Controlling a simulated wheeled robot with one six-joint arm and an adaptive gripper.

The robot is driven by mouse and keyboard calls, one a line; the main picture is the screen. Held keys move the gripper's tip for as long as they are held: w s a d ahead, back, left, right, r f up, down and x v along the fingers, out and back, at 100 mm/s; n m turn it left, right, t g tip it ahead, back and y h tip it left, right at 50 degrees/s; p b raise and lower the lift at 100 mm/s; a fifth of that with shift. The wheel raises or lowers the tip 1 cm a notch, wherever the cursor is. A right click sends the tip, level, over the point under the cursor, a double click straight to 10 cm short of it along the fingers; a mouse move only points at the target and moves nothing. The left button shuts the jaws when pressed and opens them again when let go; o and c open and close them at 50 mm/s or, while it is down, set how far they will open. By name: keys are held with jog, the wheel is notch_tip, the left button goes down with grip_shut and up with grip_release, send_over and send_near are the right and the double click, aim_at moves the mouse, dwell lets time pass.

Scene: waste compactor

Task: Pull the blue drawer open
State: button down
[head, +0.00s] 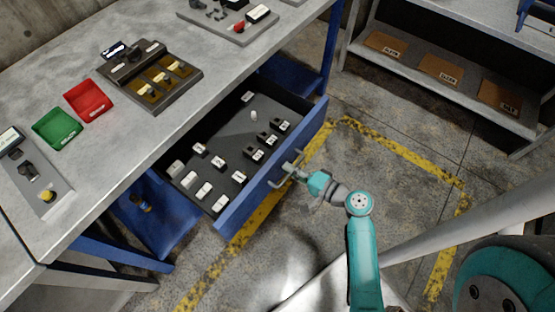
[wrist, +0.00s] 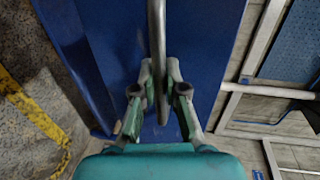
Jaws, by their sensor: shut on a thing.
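The blue drawer (head: 250,190) is pulled well out from under the grey workbench, and its dark inside shows. Several small black and white labelled blocks lie in it. My gripper (head: 291,169) is at the drawer's front, at the grey bar handle (head: 279,183). In the wrist view my gripper (wrist: 160,85) has its two fingers on either side of the handle bar (wrist: 157,40), shut on it. The blue drawer front (wrist: 200,30) fills the middle of that view.
The workbench top (head: 100,60) bears a red tray (head: 88,99), a green tray (head: 57,129) and small fixtures. A shelf with brown labelled mats (head: 440,69) stands at the upper right. Yellow floor lines (head: 400,150) cross the bare floor right of the drawer.

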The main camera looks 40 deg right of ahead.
jog(key=shift+f+v, duration=0.15)
jog(key=shift+v, duration=0.7)
jog(key=shift+f+v, duration=0.2)
jog(key=shift+v, duration=0.6)
jog(key=c, duration=1.2)
grip_release()
